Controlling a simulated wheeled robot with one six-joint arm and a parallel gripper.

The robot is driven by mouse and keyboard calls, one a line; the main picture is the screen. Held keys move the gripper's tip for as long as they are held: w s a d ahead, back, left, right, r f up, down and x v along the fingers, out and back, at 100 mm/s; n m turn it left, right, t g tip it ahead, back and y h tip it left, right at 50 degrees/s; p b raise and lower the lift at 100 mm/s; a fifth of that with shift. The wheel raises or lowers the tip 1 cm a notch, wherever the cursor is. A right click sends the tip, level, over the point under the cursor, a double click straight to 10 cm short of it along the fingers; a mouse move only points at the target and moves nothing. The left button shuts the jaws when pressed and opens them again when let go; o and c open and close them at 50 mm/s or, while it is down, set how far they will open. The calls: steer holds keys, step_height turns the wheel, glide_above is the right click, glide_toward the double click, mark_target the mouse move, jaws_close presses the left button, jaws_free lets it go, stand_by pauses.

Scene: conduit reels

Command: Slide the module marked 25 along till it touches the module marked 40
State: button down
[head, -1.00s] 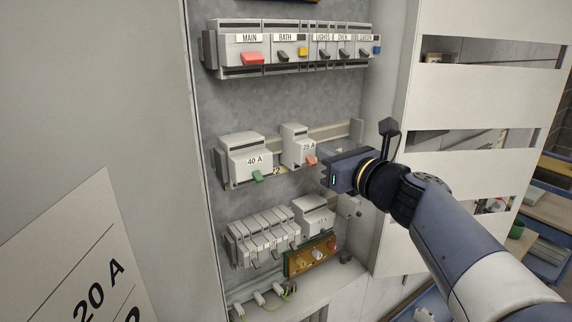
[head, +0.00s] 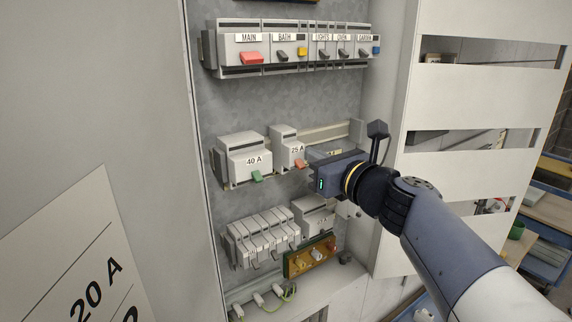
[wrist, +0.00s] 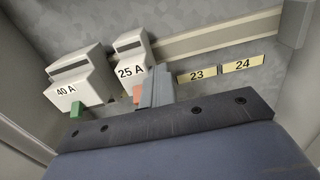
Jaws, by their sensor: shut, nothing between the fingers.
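The white module marked 25 A (head: 290,151), with an orange-red lever, sits on the middle rail. The white module marked 40 A (head: 248,160), with a green lever, is to its left. In the wrist view a narrow gap seems to show between the 25 A module (wrist: 131,58) and the 40 A module (wrist: 80,77); contact is not clear. My gripper (wrist: 157,88) is shut and empty, its fingers at the right side of the 25 A module, seemingly against it. In the head view the fingers are mostly hidden behind the gripper's body.
The rail (wrist: 205,40) is bare to the right, above yellow labels 23 (wrist: 197,75) and 24 (wrist: 243,65). A row of breakers (head: 295,50) is above. Smaller modules (head: 262,238) and a brown terminal block (head: 311,256) are below. A slotted white panel (head: 480,100) stands right.

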mark_target(295, 158)
steer(key=shift+s+a, duration=0.55)
steer(key=shift+a, duration=0.2)
steer(key=shift+s+a, duration=0.5)
steer(key=shift+a, duration=0.2)
steer(key=shift+d, duration=0.15)
steer(key=shift+w+d, duration=0.3)
steer(key=shift+d, duration=0.15)
steer(key=v, duration=0.8)
steer(key=shift+p, duration=0.45)
steer(key=shift+w+a, duration=0.15)
